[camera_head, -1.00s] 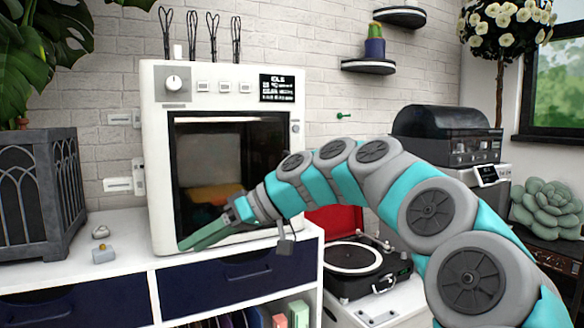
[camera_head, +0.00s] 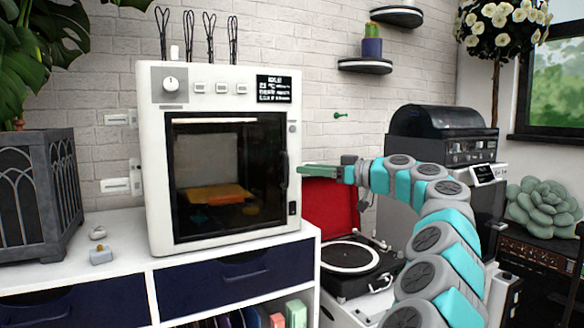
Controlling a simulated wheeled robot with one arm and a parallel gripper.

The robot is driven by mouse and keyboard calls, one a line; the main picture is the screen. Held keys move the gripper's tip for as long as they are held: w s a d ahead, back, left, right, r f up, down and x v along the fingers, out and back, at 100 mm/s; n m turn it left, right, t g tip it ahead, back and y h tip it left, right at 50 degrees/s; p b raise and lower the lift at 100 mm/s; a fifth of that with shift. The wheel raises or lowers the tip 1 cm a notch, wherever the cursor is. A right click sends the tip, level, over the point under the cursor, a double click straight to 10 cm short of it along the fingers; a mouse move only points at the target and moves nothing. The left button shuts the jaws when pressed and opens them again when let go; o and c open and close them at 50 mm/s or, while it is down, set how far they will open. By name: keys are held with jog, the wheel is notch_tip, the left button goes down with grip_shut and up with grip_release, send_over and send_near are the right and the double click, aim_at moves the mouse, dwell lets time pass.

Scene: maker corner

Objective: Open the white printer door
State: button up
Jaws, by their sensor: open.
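The white printer (camera_head: 222,101) stands on the white cabinet and its dark glass door (camera_head: 208,180) is shut. A dark vertical handle (camera_head: 284,175) runs along the door's right edge. Through the glass I see an orange-yellow piece on a bed inside. My gripper (camera_head: 302,170) is just right of the handle at about its height, with its green fingers pointing left. The fingers overlap one another in this view, so the gap between them is hard to see. I cannot tell whether the fingertips touch the handle. Nothing shows held in them.
A record player (camera_head: 350,257) with a raised red lid stands low to the right, below my arm. A planter (camera_head: 38,195) is at the left. The white cabinet top (camera_head: 125,232) holds small items left of the printer. A dark-topped machine (camera_head: 440,140) stands behind my arm.

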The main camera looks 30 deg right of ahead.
jog(key=p+x, duration=0.1)
jog(key=x, duration=0.4)
jog(key=shift+w+a, duration=0.2)
jog(key=shift+w, duration=0.15)
grip_shut()
dwell(1.1)
